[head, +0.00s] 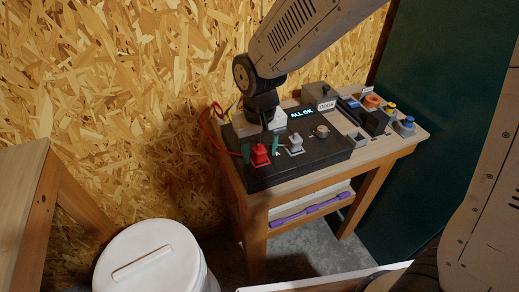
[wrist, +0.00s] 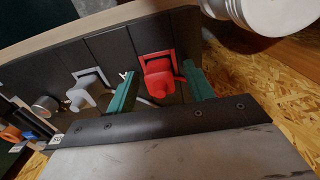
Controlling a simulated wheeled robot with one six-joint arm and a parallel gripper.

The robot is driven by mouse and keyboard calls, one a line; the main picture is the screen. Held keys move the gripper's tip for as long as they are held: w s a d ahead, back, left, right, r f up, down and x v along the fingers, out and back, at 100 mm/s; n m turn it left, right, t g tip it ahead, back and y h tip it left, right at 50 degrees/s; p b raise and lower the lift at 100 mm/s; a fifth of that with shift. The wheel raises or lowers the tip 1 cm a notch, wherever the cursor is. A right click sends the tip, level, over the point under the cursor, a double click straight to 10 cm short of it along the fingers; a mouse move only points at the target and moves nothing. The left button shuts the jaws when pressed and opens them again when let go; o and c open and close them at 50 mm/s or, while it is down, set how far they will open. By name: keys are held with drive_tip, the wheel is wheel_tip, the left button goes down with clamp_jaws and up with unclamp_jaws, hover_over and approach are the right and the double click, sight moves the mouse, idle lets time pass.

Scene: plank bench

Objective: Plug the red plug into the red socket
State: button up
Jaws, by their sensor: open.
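The red plug (head: 260,156) is at the front left of the black panel box (head: 310,160). In the wrist view the red plug (wrist: 159,80) stands at a red-framed socket (wrist: 146,57); I cannot tell how deep it sits. My gripper (head: 261,149) is over it, with green fingers apart on either side of the plug. In the wrist view my gripper (wrist: 160,88) shows gaps between both fingers and the plug, so it is not gripped.
A white plug (head: 295,146) stands in a socket beside the red one. A knob (head: 321,131) and a lit display (head: 302,113) are behind. Several coloured controls fill the bench's right end. A white lidded bin (head: 150,262) stands on the floor at left.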

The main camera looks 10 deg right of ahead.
sight(261, 148)
wheel_tip(261, 148, up, 8)
drive_tip(key=shift+f, duration=0.25)
idle(0.4)
drive_tip(key=shift+s+d, duration=0.15)
drive_tip(key=shift+s, duration=0.1)
drive_tip(key=s+d+r+m, duration=0.1)
drive_tip(key=s+d+r, duration=0.1)
drive_tip(key=s+d, duration=0.4)
drive_tip(key=s+d+r+m+t, duration=0.1)
drive_tip(key=s+d+r, duration=0.2)
drive_tip(key=s+d, duration=0.3)
drive_tip(key=s+d+r+m, duration=0.1)
drive_tip(key=s+d+r, duration=0.2)
drive_tip(key=s+d, duration=0.4)
drive_tip(key=shift+d, duration=0.75)
drive_tip(key=shift+c, duration=0.2)
